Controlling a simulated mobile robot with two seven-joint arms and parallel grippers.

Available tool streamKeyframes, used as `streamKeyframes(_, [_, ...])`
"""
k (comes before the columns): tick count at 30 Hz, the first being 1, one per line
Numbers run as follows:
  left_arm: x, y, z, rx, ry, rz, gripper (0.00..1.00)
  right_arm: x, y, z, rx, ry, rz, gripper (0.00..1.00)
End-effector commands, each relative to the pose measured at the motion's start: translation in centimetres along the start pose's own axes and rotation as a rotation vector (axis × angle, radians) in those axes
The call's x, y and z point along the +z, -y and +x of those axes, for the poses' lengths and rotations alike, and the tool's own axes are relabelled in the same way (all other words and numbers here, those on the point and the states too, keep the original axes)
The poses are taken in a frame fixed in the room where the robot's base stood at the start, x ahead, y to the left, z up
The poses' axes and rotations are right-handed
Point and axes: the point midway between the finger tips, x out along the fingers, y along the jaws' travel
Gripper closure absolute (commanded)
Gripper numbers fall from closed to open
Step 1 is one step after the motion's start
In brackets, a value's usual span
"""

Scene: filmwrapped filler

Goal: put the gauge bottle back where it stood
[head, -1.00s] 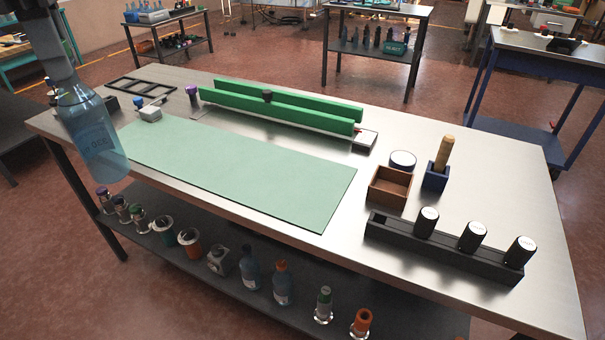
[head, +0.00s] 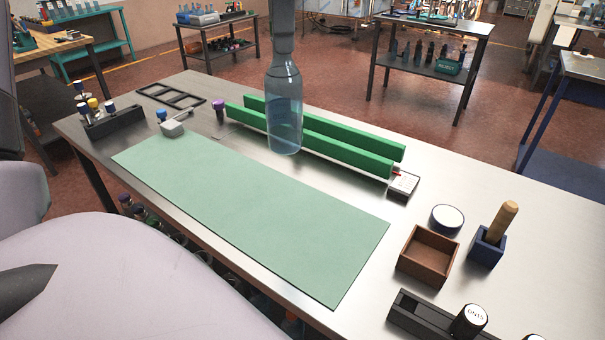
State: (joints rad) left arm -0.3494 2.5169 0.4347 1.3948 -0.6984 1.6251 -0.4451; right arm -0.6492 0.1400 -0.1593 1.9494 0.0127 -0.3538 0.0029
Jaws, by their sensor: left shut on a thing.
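The gauge bottle, a clear blue bottle (head: 285,118), hangs upright in the head view, above the middle of the workbench. My left gripper (head: 284,48) is shut around its neck, at the top of the picture. The bottle overlaps the two long green rails (head: 345,150) in the picture, and its base shows just in front of the near rail. I cannot tell how high it is above the bench. My right gripper is not in view.
A pale green mat (head: 240,210) lies bare on the steel bench (head: 500,185). A black rack (head: 115,122) stands at the left end. A brown box (head: 428,256), white-topped round tin (head: 446,218), blue holder (head: 487,246) and black tray (head: 425,315) stand at the right.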

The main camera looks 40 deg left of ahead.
Motion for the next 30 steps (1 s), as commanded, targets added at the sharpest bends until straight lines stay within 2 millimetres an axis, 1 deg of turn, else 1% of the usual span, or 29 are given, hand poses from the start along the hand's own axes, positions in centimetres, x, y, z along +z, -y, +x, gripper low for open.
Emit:
streamKeyframes(6, [-0.1,0.9,-0.1,0.0,0.0,-0.35,1.0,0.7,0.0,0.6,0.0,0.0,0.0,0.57])
streamKeyframes(30, [-0.8,3.9,-0.6,0.003,-0.002,-1.619,1.0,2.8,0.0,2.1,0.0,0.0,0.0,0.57])
